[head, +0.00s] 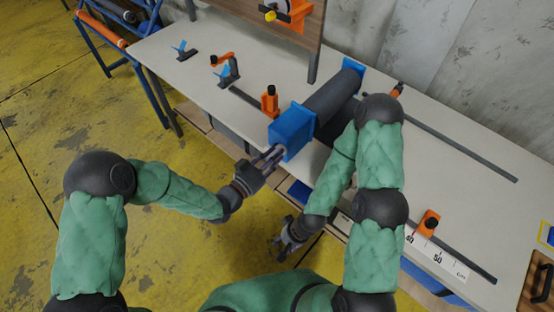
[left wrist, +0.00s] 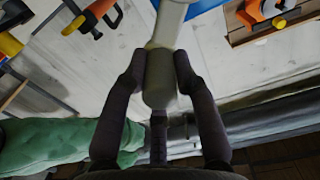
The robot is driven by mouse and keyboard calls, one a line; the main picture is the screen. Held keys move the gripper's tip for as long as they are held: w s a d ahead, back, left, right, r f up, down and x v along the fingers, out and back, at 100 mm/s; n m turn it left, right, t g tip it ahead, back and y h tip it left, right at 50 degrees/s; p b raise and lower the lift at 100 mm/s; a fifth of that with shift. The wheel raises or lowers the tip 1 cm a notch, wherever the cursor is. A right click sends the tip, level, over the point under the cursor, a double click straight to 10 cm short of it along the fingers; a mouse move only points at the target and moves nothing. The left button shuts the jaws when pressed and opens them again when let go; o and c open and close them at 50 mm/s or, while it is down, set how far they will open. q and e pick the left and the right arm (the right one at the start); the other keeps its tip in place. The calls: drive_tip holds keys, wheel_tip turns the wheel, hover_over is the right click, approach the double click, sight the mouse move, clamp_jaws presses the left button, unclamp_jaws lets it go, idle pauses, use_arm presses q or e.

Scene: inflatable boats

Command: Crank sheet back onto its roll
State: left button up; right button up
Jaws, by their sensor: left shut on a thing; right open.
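The dark grey roll (head: 333,95) lies across the table between blue end brackets. The near blue bracket (head: 292,132) is at the table's front edge. My left gripper (head: 268,158) is at the front of this bracket. In the left wrist view my left gripper (left wrist: 160,80) is shut on the grey-olive crank handle (left wrist: 160,92), with a pale crank part (left wrist: 168,22) beyond it. In the head view the fingers mostly hide the handle. My right gripper (head: 288,240) is open and empty, low in front of the table. My right arm hides part of the roll and any sheet beside it.
Two dark rails (head: 455,147) run along the pale table (head: 480,180). An orange clamp (head: 428,222) sits on the near rail by a white scale (head: 440,256). An orange block (head: 270,103) and small tools (head: 227,70) lie left of the roll. A board (head: 240,25) stands behind.

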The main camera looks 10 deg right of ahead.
use_arm(q)
drive_tip(key=shift+w+a+r, duration=0.35)
drive_tip(key=shift+w+a, duration=0.05)
drive_tip(key=shift+w, duration=0.15)
drive_tip(key=shift+w+a+r, duration=0.35)
drive_tip(key=shift+w, duration=0.15)
drive_tip(key=shift+w+a+r, duration=0.15)
drive_tip(key=shift+w+a, duration=0.25)
drive_tip(key=shift+w, duration=0.15)
drive_tip(key=shift+w+a+r, duration=0.15)
drive_tip(key=shift+w+a, duration=0.25)
drive_tip(key=shift+w, duration=0.15)
drive_tip(key=o, duration=1.8)
drive_tip(key=shift+s+f, duration=0.1)
drive_tip(key=shift+c, duration=0.2)
drive_tip(key=v, duration=0.9)
drive_tip(key=shift+f, duration=0.1)
